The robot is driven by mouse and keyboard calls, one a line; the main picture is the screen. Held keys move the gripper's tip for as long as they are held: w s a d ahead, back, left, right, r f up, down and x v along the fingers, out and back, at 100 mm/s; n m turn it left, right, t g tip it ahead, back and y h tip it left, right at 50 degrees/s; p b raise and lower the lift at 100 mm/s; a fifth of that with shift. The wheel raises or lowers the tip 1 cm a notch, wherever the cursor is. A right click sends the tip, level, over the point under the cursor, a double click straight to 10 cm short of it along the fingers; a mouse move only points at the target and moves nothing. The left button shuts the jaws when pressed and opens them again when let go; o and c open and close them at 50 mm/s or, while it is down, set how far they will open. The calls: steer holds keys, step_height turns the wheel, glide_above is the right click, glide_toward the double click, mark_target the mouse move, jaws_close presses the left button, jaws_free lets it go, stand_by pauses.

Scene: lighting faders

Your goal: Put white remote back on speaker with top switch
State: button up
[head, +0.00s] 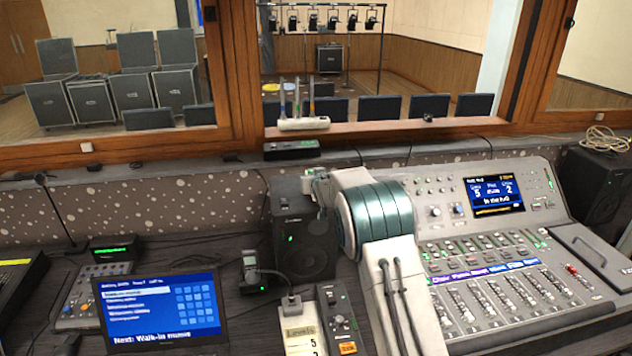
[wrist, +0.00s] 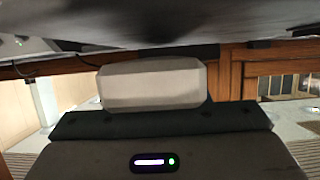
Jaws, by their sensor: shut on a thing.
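My gripper (head: 316,182) is at the top edge of the dark middle speaker (head: 303,240), which has a small green light on its front. It is shut on the white remote; in the wrist view the pale, bevelled block (wrist: 150,85) appears to be that remote. Below the block is a dark surface (wrist: 80,157) with a lit white bar and a green dot (wrist: 153,162). I cannot tell whether the block touches it. The fingertips are hard to make out, and my arm hides part of the speaker's right side.
The mixing console (head: 500,240) fills the right, with another speaker (head: 600,190) behind it carrying a coiled cable. A black box (head: 291,150) lies behind the middle speaker. A pale pen tray (head: 303,124) is on the window ledge. A cue screen (head: 160,308) stands at the left.

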steer(key=shift+f, duration=0.55)
steer(key=shift+f, duration=0.1)
steer(key=shift+f, duration=0.15)
steer(key=o, duration=1.1)
steer(key=shift+r, duration=0.2)
steer(key=shift+s+r, duration=0.1)
steer(key=b+v, duration=0.3)
steer(key=v, duration=0.9)
steer(key=shift+d+b, duration=0.1)
steer(key=shift+b, duration=0.25)
